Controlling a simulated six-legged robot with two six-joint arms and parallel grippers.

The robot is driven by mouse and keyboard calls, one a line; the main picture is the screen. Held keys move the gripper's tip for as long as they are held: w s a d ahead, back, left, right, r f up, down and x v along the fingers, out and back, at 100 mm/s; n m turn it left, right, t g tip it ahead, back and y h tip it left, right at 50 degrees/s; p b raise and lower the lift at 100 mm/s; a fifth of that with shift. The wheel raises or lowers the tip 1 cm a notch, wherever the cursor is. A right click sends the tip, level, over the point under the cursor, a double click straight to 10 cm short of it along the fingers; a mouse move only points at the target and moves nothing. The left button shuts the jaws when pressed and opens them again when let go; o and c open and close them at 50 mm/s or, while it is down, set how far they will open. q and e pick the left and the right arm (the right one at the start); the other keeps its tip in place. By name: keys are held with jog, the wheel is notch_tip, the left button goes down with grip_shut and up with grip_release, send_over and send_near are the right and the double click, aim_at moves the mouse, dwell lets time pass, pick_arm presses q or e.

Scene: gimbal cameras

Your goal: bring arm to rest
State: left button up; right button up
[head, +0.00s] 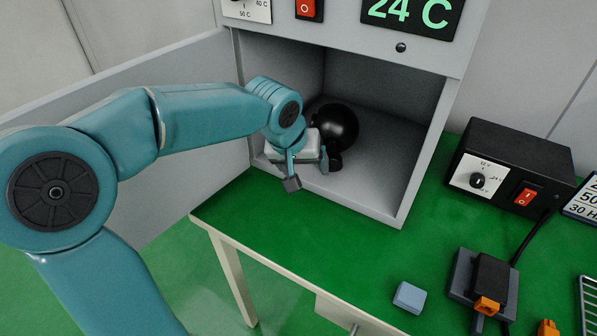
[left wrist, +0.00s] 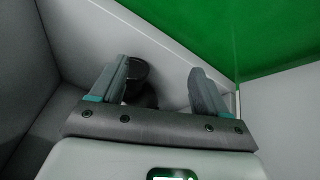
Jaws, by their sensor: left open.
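My left arm reaches from the left into an open grey chamber (head: 385,180). My left gripper (head: 308,174) is at the chamber's front opening, with its fingers apart. A black ball-shaped gimbal camera (head: 338,124) sits inside on the chamber floor, behind the gripper and partly hidden by it. In the left wrist view the open fingers (left wrist: 160,88) have a small black round part (left wrist: 138,72) beside and partly behind the left finger. I cannot tell whether they touch. My right gripper is not in view.
The chamber door (head: 185,70) stands open at the left, behind my arm. A green table (head: 290,250) carries a black power box (head: 510,165), a small blue-grey block (head: 409,297) and a dark device with an orange part (head: 488,280). The table's front middle is clear.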

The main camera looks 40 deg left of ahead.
pick_arm(q)
jog(key=shift+s+d, duration=0.15)
jog(key=shift+s, duration=0.9)
